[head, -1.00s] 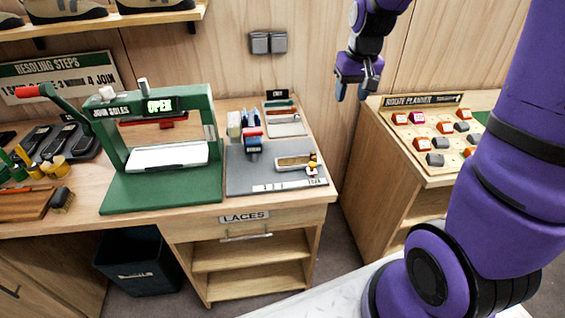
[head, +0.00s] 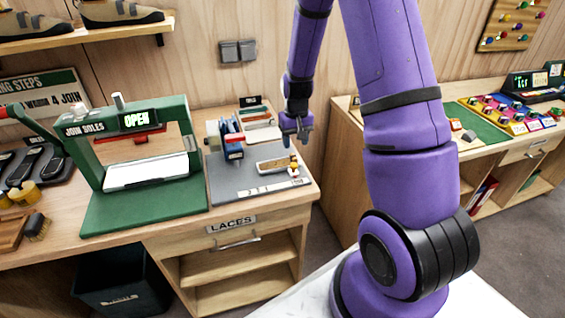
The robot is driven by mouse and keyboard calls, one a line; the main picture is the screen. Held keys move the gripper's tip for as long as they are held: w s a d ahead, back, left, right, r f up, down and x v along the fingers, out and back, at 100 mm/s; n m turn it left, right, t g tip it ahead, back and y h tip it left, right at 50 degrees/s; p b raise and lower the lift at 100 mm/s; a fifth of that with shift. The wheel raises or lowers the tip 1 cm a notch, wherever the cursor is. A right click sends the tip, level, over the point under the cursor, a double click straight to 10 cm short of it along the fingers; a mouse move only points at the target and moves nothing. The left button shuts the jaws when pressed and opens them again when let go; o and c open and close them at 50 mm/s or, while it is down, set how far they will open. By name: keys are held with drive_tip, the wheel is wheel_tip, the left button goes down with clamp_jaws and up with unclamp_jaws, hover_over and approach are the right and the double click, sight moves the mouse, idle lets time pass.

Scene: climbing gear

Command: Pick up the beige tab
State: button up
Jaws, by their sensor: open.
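A small pale beige upright piece (head: 213,135) stands at the back left of the grey mat, beside blue pieces; it may be the beige tab, but it is too small to be sure. A shallow beige-rimmed tray (head: 275,164) lies on the mat, with a small yellow, white and red item (head: 294,168) at its right end. My gripper (head: 295,141) points down with its fingers apart and nothing visible between them. In the picture it appears just above the tray's right end, right of the upright pieces; its height is hard to tell.
The green sole press (head: 140,195) stands left of the grey mat (head: 235,188). A blue holder with a red part (head: 233,148) stands on the mat's left. A small tray of items (head: 262,134) lies behind. The mat's front left is mostly clear.

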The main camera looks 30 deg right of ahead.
sight(294, 156)
drive_tip(key=shift+a+f, duration=0.2)
drive_tip(key=shift+f, duration=2.7)
clamp_jaws()
